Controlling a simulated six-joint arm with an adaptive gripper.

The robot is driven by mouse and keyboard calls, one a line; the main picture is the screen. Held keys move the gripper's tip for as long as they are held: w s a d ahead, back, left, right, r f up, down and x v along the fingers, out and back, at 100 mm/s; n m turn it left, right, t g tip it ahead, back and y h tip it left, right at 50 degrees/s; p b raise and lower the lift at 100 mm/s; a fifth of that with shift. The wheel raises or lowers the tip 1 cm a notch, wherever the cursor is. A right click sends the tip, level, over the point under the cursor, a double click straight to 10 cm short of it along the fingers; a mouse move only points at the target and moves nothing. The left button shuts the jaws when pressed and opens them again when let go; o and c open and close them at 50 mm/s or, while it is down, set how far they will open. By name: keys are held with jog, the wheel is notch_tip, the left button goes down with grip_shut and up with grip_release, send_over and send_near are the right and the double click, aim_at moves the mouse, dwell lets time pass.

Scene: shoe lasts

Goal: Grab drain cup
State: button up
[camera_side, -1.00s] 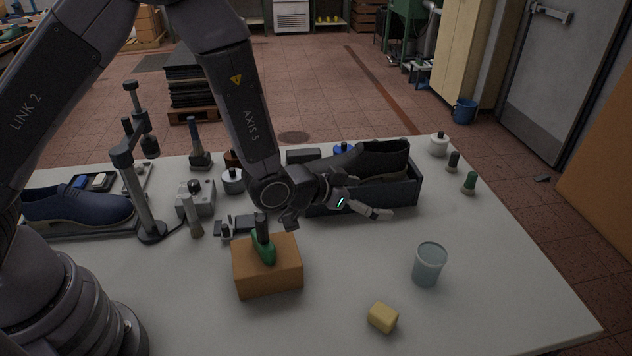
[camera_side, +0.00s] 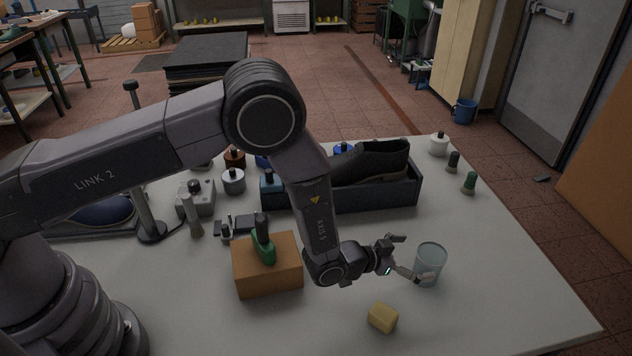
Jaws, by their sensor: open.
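The drain cup looks to be the translucent pale blue-grey cup (camera_side: 430,262), standing upright on the right part of the table. My gripper (camera_side: 412,258) is open just left of the cup, with its fingers pointing right toward it. The nearer finger overlaps the cup's lower left side in the picture, and the farther finger ends up and left of the rim. I cannot tell whether a finger touches the cup. Nothing is held.
A yellow block (camera_side: 382,317) lies in front of the cup. A brown block (camera_side: 267,277) with a green-based tool (camera_side: 263,248) stands left. A dark tray (camera_side: 400,191) holding a dark shoe (camera_side: 378,160) is behind. The table (camera_side: 500,270) right of the cup is clear.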

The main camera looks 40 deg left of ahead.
aim_at(441, 254)
jog(key=x, duration=0.5)
jog(key=shift+a+f, duration=0.15)
jog(key=shift+f, duration=0.1)
jog(key=c, duration=1.1)
jog(key=shift+r, duration=0.15)
